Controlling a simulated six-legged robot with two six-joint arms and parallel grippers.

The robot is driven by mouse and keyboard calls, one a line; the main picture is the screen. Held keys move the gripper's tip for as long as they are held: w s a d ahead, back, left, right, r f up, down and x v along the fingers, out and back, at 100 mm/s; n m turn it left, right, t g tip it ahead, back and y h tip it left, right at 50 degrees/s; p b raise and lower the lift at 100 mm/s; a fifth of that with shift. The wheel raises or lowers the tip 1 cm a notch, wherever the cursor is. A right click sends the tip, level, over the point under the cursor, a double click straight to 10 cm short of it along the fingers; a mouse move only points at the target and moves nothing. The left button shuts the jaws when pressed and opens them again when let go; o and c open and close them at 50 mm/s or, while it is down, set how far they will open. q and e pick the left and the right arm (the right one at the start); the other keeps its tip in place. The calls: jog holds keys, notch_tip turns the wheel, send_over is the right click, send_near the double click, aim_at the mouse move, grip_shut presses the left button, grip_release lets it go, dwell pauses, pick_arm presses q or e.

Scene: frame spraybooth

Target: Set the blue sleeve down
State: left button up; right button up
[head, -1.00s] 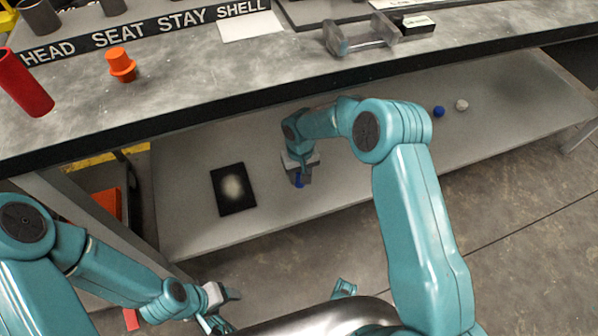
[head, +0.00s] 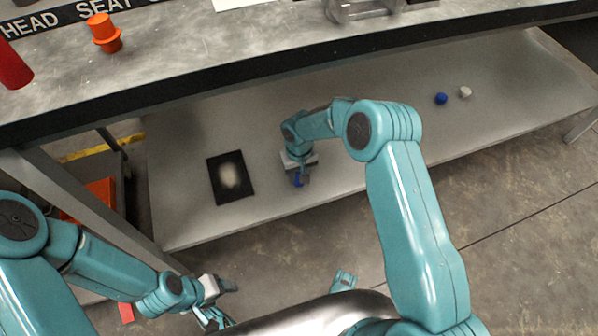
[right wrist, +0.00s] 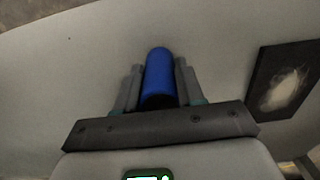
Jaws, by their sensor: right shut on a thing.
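The blue sleeve (right wrist: 160,75) is between the fingers of my right gripper (right wrist: 160,90) in the right wrist view. The gripper is shut on it. In the head view my right gripper (head: 299,179) is over the pale lower shelf (head: 350,160), and only a small bit of the blue sleeve (head: 297,180) shows at its fingers. Whether the sleeve touches the shelf I cannot tell. My left gripper (head: 222,287) is at the lower left, beyond the shelf's front edge; its finger opening is not clear.
A black square with a pale powdery patch (head: 231,178) lies on the shelf left of my right gripper. A blue ball (head: 441,98) and a white ball (head: 464,91) sit at the right. The grey tabletop (head: 190,55) overhangs the shelf's back. Shelf between is clear.

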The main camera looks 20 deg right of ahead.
jog(key=shift+f+b, duration=0.55)
jog(key=shift+f, duration=0.05)
jog(key=o, duration=1.1)
jog(key=shift+o, duration=0.2)
jog(key=shift+r, duration=0.35)
notch_tip(320, 180, up, 7)
jog(key=p, duration=0.3)
jog(key=shift+s+f, duration=0.1)
